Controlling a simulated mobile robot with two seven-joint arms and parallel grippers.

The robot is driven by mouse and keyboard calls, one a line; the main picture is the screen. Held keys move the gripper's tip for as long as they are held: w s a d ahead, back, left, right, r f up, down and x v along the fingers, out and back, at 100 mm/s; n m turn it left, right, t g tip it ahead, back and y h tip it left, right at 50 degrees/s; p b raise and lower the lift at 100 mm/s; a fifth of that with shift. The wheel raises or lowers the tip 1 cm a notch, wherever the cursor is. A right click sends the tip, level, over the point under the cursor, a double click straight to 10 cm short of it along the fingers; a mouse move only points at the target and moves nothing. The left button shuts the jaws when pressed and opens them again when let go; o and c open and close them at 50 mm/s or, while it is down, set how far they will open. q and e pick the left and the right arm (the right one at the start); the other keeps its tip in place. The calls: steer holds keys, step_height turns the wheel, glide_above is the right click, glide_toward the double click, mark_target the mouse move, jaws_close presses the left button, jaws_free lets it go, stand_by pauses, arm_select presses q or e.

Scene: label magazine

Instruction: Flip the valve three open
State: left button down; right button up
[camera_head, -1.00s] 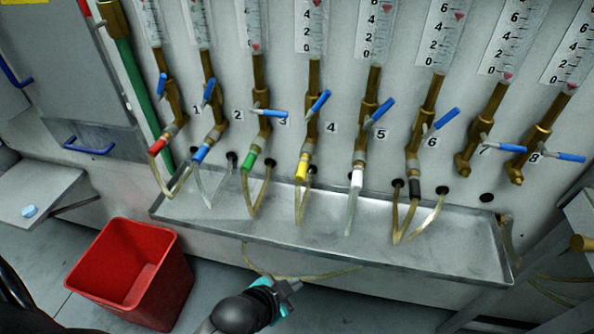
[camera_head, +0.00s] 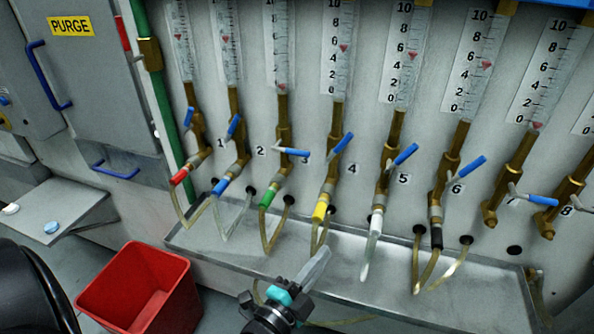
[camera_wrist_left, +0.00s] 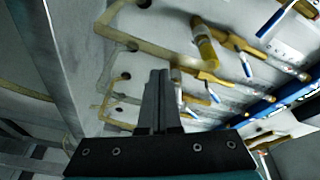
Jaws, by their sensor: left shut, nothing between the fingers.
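Valve three (camera_head: 284,135) is the brass valve with a green collar, beside the label 3. Its blue handle (camera_head: 293,152) points sideways to the right, across the pipe. My left gripper (camera_head: 322,256) is in front of the metal trough, below and right of valve three and apart from it. Its fingers are shut and empty; they also show in the left wrist view (camera_wrist_left: 158,90), with valves and hoses beyond them. I cannot tell which valve is which in the wrist view. My right gripper is not in view.
Several similar valves with blue handles stand in a row, with yellow-hosed valve four (camera_head: 335,172) close on the right. The metal trough (camera_head: 470,290) runs below them. A red bin (camera_head: 125,290) stands on the floor at the left.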

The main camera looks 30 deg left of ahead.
mark_target(297, 153)
arm_select(q)
steer(key=s+a+r+m+t+y, duration=0.1)
steer(key=s+a+r+t+y, duration=0.3)
steer(key=a+r+t+y, duration=0.1)
steer(key=shift+s+a+r+m+t+y, duration=0.25)
steer(key=shift+s+a+m+t+y, duration=0.05)
steer(key=shift+a+y, duration=0.65)
steer(key=shift+w, duration=0.1)
steer(key=x, duration=1.4)
steer(key=shift+d+p, duration=0.1)
steer(key=shift+p, duration=0.25)
steer(key=shift+r+n+y+p, duration=0.1)
steer(key=shift+n+y+p, duration=0.2)
steer(key=shift+n+y, duration=0.35)
